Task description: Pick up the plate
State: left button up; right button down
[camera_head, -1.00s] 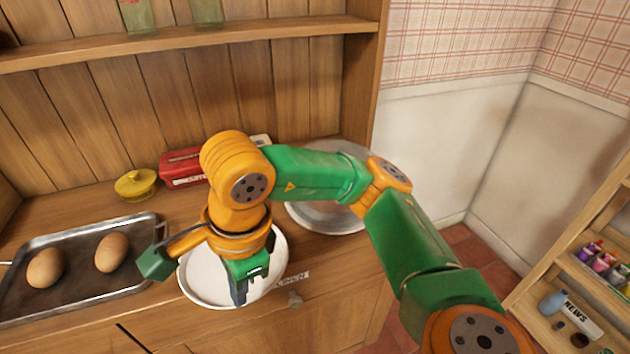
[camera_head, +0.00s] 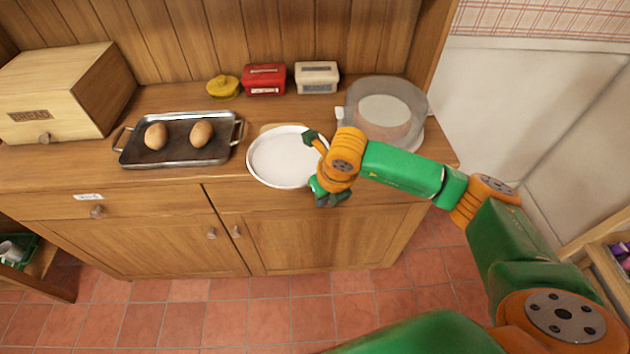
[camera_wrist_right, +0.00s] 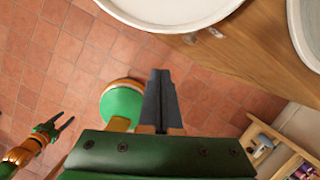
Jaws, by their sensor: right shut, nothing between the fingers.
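The plate (camera_head: 278,160) is round and white and lies near the front edge of the wooden cabinet top. It also shows at the top of the right wrist view (camera_wrist_right: 172,8). My right gripper (camera_head: 331,199) is at the plate's right front rim in the head view, partly hidden by its own wrist. In the right wrist view its dark fingers (camera_wrist_right: 160,88) are together and empty, with the plate apart beyond their tips. My left gripper (camera_wrist_right: 57,126) shows at the lower left of the right wrist view, fingers spread and empty, over the floor. It is not in the head view.
A metal tray (camera_head: 180,157) with two eggs lies left of the plate. A clear dome (camera_head: 384,100) stands to the right.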

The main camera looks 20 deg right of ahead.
jog(key=w, duration=0.2)
jog(key=w+p, duration=0.1)
jog(key=w, duration=0.1)
jog(key=shift+a+r, duration=0.1)
jog(key=shift+a, duration=0.25)
